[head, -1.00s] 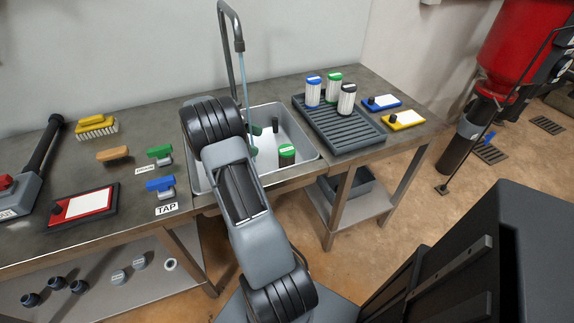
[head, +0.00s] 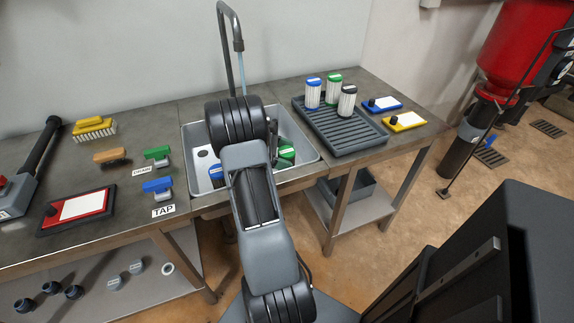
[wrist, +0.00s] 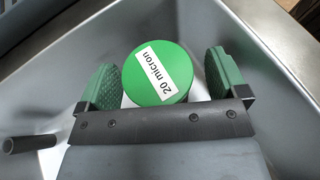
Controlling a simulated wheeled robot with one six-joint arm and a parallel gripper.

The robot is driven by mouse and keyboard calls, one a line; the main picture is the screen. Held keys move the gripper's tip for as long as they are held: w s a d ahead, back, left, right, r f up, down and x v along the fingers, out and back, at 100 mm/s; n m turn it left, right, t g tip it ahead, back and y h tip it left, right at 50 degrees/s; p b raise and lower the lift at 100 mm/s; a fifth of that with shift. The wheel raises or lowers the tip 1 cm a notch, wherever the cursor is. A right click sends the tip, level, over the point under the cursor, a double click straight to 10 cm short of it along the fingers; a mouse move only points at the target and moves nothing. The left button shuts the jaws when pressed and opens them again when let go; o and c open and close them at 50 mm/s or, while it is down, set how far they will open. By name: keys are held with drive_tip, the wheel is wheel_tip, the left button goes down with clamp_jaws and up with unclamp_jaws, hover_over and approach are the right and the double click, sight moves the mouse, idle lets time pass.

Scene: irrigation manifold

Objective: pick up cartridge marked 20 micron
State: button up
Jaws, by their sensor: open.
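The cartridge marked 20 micron (wrist: 150,88) has a round green cap with a white label and stands in the sink; only its top shows in the wrist view. In the head view its green cap (head: 286,154) is partly hidden by my gripper. My gripper (wrist: 163,72) is open, with one green-padded finger on each side of the cap. A small gap shows on either side, wider at the right. I cannot tell how far down the fingers reach along the cartridge body.
The sink (head: 305,135) has close walls around my gripper. A blue-capped cartridge (head: 216,173) is in the sink at left. A ribbed tray (head: 350,135) holds blue, green and black-capped cartridges. The faucet (head: 229,45) rises behind my arm.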

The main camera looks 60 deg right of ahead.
drive_tip(key=shift+s, duration=0.15)
drive_tip(key=shift+c, duration=0.4)
drive_tip(key=c, duration=1)
